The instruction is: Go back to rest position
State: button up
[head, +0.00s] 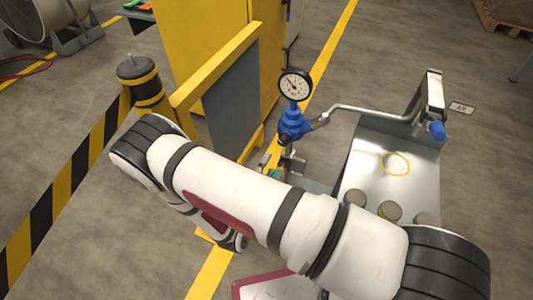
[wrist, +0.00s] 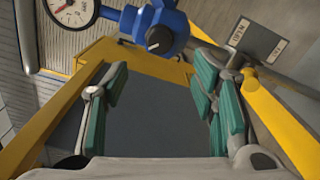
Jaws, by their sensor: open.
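My white arm stretches across the lower middle of the head view. In the wrist view my gripper (wrist: 160,76) is open, its two green-padded fingers well apart with nothing between them. A blue valve body (wrist: 160,28) shows just past the fingertips, at the top of that view. The same blue body (head: 291,122) carries a round dial gauge (head: 295,85) in the head view, above my arm. The gauge (wrist: 72,10) is partly cut off in the wrist view. My gripper is mostly hidden behind my arm in the head view.
A yellow-framed grey panel (head: 230,110) stands left of the gauge, beside a yellow cabinet (head: 205,45). A black-and-yellow post (head: 140,80) with a striped belt is farther left. A metal tray (head: 360,170) with several small capped pieces lies right. Floor at far right is mostly clear.

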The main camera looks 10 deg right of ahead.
jog(key=d+r+m+g+h, duration=0.3)
jog(key=r+m+g, duration=0.1)
jog(key=r, duration=0.5)
jog(key=d+r+m+g+h, duration=0.3)
jog(key=d+r+g, duration=0.1)
jog(key=r, duration=0.4)
jog(key=s+d+r+m+g+y, duration=0.1)
jog(key=s+d+r+m+g, duration=0.25)
jog(key=r, duration=0.25)
jog(key=s+d+r+m+g+y, duration=0.1)
jog(key=s+d+r+m+g, duration=0.1)
jog(key=s+d+r+g, duration=0.25)
jog(key=s+r+m+g+y, duration=0.2)
jog(key=s+r+y, duration=0.55)
jog(key=s, duration=0.55)
jog(key=s+a+r+t+y, duration=0.35)
jog(key=s+a+y, duration=0.35)
jog(key=s, duration=0.3)
notch_tip(320, 180, up, 24)
jog(key=t+p, duration=0.4)
jog(key=p, duration=1.9)
jog(key=shift+s+a, duration=0.2)
jog(key=shift+a, duration=0.05)
